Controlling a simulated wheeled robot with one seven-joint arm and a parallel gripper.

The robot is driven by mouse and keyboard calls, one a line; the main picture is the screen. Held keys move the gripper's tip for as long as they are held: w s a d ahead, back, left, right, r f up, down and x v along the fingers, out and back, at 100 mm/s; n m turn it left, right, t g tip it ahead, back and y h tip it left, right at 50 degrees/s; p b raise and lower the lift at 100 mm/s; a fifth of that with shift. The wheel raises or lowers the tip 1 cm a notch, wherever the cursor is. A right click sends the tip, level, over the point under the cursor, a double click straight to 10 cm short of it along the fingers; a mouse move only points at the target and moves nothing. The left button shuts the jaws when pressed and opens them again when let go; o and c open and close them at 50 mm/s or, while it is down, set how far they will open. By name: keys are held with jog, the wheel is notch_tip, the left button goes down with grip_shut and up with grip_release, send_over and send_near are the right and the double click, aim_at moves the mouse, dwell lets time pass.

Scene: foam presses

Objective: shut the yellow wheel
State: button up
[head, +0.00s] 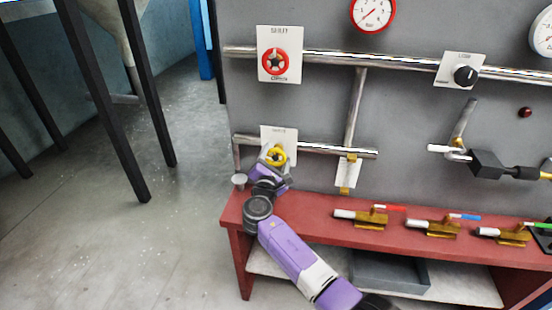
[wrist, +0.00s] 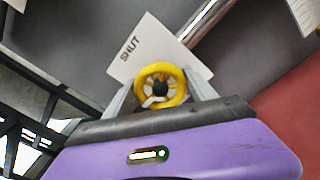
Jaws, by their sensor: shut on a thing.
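The yellow wheel (head: 276,156) sits in front of a white label plate (head: 287,134) at the lower left of the grey panel. In the wrist view the yellow wheel (wrist: 161,83) is between the two fingers of my gripper (wrist: 160,92), one finger on each side of its rim. My gripper is shut on the wheel; in the head view my gripper (head: 268,164) partly covers it. The white plate (wrist: 137,47) reads "SHUT" beside the wheel. The lower part of the wheel is hidden by the gripper body.
A red wheel (head: 274,62) is above on the upper pipe (head: 340,57). A black knob (head: 465,75) is to the right. The red bench (head: 320,224) below carries several brass valves with coloured levers. A grey tray (head: 390,270) stands on its lower shelf.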

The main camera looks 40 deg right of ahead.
jog(key=m+b, duration=0.1)
jog(key=b, duration=0.1)
jog(key=m+b, duration=0.2)
jog(key=shift+f+m, duration=0.3)
jog(key=shift+f, duration=0.05)
jog(key=m+b, duration=0.5)
jog(key=b, duration=0.2)
jog(key=shift+f+m, duration=0.1)
jog(key=shift+m, duration=0.2)
jog(key=m+b, duration=0.4)
jog(key=b, duration=0.1)
jog(key=m+b, duration=0.3)
jog(key=m, duration=0.1)
jog(key=shift+b, duration=0.35)
jog(key=o, duration=1.4)
jog(key=shift+r, duration=0.2)
jog(key=shift+v, duration=3.9)
